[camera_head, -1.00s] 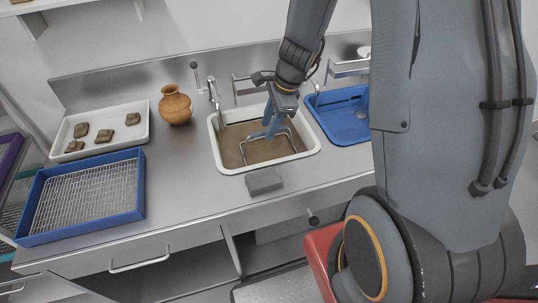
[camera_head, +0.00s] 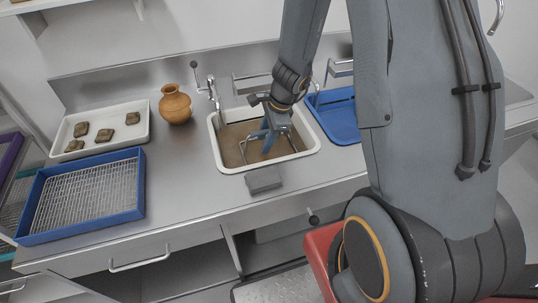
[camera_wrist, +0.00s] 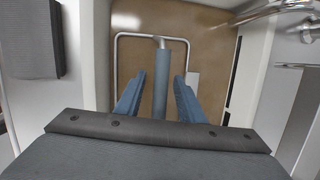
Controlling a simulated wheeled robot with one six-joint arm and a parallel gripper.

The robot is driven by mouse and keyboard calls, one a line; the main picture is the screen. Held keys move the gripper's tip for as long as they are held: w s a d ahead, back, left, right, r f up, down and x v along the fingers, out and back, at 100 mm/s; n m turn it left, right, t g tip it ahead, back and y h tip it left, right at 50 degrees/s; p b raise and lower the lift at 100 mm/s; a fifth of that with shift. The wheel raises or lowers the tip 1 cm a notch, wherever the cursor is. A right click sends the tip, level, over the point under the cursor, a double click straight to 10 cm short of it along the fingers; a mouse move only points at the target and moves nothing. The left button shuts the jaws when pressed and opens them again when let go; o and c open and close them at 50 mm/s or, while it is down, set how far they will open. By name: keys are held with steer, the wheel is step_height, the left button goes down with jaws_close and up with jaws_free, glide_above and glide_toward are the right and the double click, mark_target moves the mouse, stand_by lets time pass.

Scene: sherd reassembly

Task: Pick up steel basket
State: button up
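The steel basket (camera_head: 245,151) shows as bent thin wire standing in brown water in the sink (camera_head: 217,160). In the wrist view, its pale wire frame (camera_wrist: 120,50) carries a blue-grey cylindrical grip (camera_wrist: 160,85). My gripper (camera_head: 266,143) points down into the sink over the basket. In the wrist view, its two blue fingers (camera_wrist: 158,97) are open, one on each side of the grip, with a visible gap on both sides. Anything of the basket below the murky water is hidden.
A grey block (camera_head: 264,180) lies at the sink's front rim. A blue tray (camera_head: 342,126) is to the right; a clay jug (camera_head: 175,104) and tap (camera_head: 213,92) stand left. Farther left are a white tray (camera_head: 65,137) with sherds and a blue-framed rack (camera_head: 134,215).

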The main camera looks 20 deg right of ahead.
steer(key=shift+f, duration=0.25)
stand_by(0.4)
jaws_close()
